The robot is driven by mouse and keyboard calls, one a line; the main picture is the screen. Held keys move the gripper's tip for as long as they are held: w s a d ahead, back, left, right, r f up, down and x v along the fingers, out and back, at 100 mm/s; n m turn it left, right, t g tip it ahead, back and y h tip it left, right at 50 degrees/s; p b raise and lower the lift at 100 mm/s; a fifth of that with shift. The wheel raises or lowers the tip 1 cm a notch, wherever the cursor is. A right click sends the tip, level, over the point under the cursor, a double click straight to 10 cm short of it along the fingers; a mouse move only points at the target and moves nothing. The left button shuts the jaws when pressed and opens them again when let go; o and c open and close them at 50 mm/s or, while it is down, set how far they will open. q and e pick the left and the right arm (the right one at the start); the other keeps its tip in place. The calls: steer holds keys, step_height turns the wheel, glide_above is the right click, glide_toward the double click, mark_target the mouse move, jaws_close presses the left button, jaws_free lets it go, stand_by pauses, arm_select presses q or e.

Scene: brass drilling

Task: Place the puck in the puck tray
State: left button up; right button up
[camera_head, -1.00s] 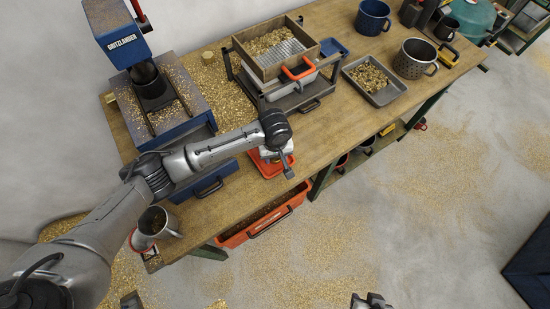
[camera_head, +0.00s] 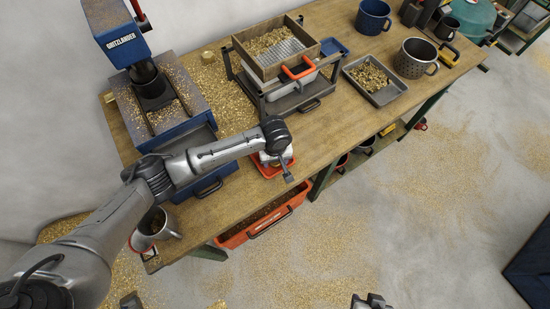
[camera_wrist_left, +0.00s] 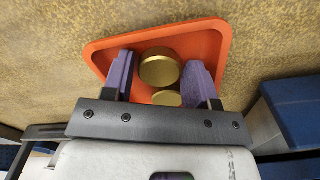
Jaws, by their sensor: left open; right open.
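The orange puck tray (camera_head: 264,170) sits near the front edge of the workbench, partly hidden by my left wrist. It also shows in the left wrist view (camera_wrist_left: 218,38). Two brass pucks show there: one (camera_wrist_left: 158,70) lies between my left fingers, and another (camera_wrist_left: 167,98) is partly hidden by the gripper body. Both appear inside the tray. My left gripper (camera_wrist_left: 160,76) is open over the tray, with a purple finger on each side of the first puck and visible gaps. My right gripper (camera_head: 371,301) shows only partly at the bottom edge, away from the bench.
A blue press (camera_head: 150,95) stands left of the tray. A wooden sieve box (camera_head: 268,62) on a frame stands behind it. A metal pan (camera_head: 373,95) and pots are at right. A mug (camera_head: 154,226) sits at the bench's near corner. A yellowish round piece (camera_head: 207,57) lies behind.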

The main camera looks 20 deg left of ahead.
arm_select(q)
step_height(320, 180, up, 12)
steer(key=p, duration=0.2)
steer(key=shift+r, duration=0.15)
arm_select(e)
step_height(320, 180, up, 2)
steer(key=shift+d, duration=0.1)
arm_select(q)
steer(key=shift+d, duration=0.1)
stand_by(0.4)
